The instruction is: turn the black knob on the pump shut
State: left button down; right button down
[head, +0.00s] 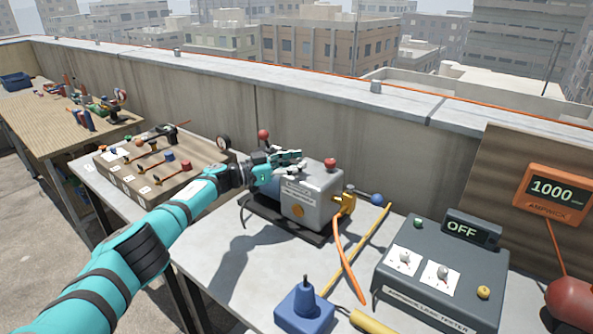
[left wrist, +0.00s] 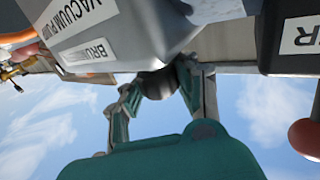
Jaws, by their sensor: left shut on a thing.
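The pump (head: 315,190) is a grey box on a dark base on the grey table. In the left wrist view its labelled body (left wrist: 120,25) fills the upper left, with "VACUUM PUMP" readable. My left gripper (head: 288,160) is over the top of the pump in the head view. In the left wrist view its fingers (left wrist: 160,88) are shut around the dark round knob (left wrist: 157,82), one finger on each side. The gripper hides the knob in the head view. My right gripper is in neither view.
A gauge (head: 223,142) and red ball (head: 263,134) stand behind my wrist. A brass fitting (head: 344,203) with an orange hose (head: 345,258) is at the pump's right. A dark tester box (head: 440,270) reads OFF. A blue block (head: 304,310) stands in front.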

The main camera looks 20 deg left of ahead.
pick_arm(q)
jog(key=shift+a+f, duration=0.1)
jog(key=shift+f, duration=0.1)
jog(key=c, duration=0.9)
grip_release()
jog(key=shift+s+a+r, duration=0.1)
jog(key=shift+a+r, duration=0.05)
jog(key=v, duration=1.2)
